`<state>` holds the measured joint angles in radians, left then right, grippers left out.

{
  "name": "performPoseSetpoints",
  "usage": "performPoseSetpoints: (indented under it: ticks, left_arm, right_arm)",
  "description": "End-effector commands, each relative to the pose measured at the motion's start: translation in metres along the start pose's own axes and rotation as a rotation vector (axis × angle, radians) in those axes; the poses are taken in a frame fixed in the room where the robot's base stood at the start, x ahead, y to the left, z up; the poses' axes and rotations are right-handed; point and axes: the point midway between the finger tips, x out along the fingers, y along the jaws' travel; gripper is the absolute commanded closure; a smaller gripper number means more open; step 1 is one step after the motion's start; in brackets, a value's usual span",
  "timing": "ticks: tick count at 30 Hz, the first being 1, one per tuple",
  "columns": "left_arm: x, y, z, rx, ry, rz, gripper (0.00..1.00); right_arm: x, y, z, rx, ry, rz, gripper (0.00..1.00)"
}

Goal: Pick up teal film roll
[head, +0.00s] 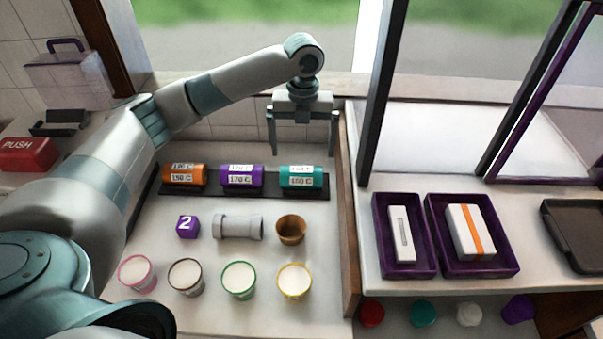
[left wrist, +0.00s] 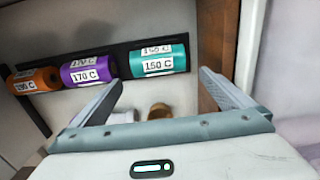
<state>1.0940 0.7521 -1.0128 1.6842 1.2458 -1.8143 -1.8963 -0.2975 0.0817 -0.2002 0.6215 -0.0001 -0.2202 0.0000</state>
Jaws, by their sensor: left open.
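The teal film roll (head: 301,177) lies at the right end of a dark rack, with white labels that read 150 C in the left wrist view (left wrist: 158,60). The purple roll (head: 242,176) and the orange roll (head: 184,175) lie to its left on the same rack. My left gripper (head: 303,150) is open and empty, its fingers pointing down above and behind the teal roll. In the left wrist view its fingers (left wrist: 165,85) spread wide, with the teal roll beyond them. The right gripper is not in view.
The dark rack (head: 222,192) stands on a white counter. In front are a purple cube (head: 188,227), a grey cylinder (head: 238,226), a brown cup (head: 291,229) and several filled cups (head: 239,280). A wooden divider (head: 348,230) stands close to the right of the teal roll.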

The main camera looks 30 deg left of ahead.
Motion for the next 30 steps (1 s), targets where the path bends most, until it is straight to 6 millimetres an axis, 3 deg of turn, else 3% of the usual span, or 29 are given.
performPoseSetpoints:
  ticks: [10,23,30]
  left_arm:
    - [0.050,0.000,0.000,0.000,0.002,0.001,0.00]
    - [0.057,0.000,0.000,0.000,0.000,0.000,0.00]
    - [0.068,0.002,0.003,0.000,0.002,0.001,0.00]
  right_arm:
    - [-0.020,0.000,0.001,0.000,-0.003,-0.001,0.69]
    - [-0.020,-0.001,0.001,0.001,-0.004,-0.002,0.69]
    - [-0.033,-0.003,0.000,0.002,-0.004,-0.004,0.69]
